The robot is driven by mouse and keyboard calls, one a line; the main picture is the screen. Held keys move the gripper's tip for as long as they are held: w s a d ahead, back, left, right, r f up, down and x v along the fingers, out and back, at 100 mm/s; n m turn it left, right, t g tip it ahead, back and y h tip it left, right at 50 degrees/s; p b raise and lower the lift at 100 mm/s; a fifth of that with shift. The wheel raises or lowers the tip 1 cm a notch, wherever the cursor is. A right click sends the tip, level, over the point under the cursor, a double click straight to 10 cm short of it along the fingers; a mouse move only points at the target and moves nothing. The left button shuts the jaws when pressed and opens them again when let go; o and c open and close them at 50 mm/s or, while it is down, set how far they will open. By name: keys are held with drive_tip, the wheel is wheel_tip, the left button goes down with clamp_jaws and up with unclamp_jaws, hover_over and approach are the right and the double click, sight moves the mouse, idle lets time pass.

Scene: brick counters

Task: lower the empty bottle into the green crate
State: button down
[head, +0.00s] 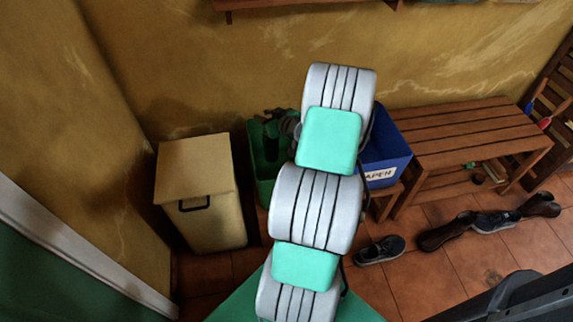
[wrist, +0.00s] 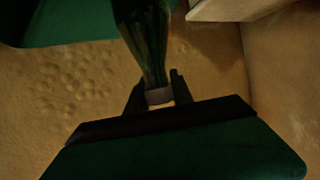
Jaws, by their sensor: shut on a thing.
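In the wrist view, my gripper (wrist: 158,94) is shut on the pale neck end of a dark green glass bottle (wrist: 146,38). The bottle's body runs toward the top edge, where it is cut off. Whether the bottle is below the crate's rim cannot be told.
A cream lidded bin (head: 205,210) stands left of the crate. A blue crate (head: 388,150) with a paper label stands to the right, partly behind my arm. A wooden bench (head: 465,130) is farther right. Several shoes (head: 380,250) lie on the tiles. The wall is close behind the crates.

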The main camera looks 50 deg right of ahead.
drive_tip(key=shift+f+b, duration=3.15)
drive_tip(key=shift+f, duration=0.3)
drive_tip(key=shift+f+b, duration=1.15)
drive_tip(key=shift+f, duration=0.1)
drive_tip(key=c, duration=1)
unclamp_jaws()
drive_tip(key=shift+c, duration=0.2)
drive_tip(key=shift+s, duration=0.1)
